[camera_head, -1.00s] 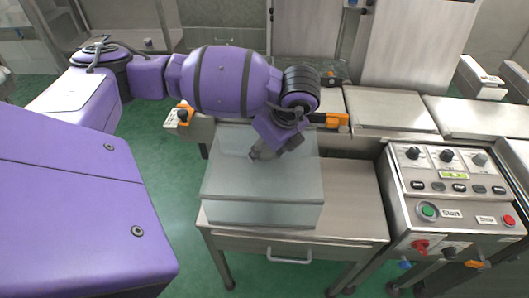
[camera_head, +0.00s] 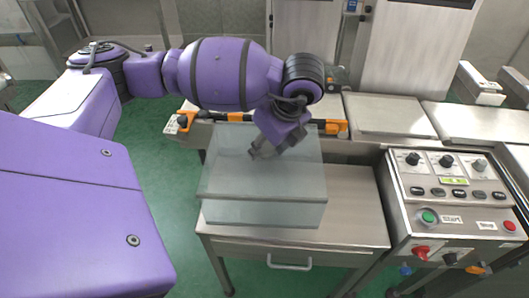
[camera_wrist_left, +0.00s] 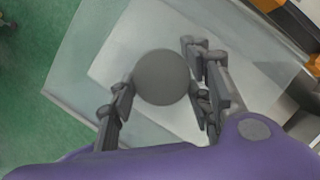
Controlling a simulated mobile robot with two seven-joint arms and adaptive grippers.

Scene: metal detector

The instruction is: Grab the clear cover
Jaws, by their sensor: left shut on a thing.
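The clear cover (camera_head: 225,190) is a see-through, box-shaped hood over the left part of a small steel table. My left gripper (camera_head: 265,150) is above the middle of its top and hides the knob in the head view. In the left wrist view, a round grey knob (camera_wrist_left: 162,77) sits between the two fingers of the left gripper (camera_wrist_left: 160,90), which are shut on it. The cover's pale top (camera_wrist_left: 85,75) spreads out below the knob. Whether the cover's lower edge touches the table is hard to tell. My right gripper is not in view.
The steel table (camera_head: 355,210) has bare room right of the cover. A control panel (camera_head: 450,190) with knobs and a green start button stands further right. A conveyor (camera_head: 385,115) with an orange-ended rail (camera_head: 335,127) runs behind the cover. Green floor lies to the left.

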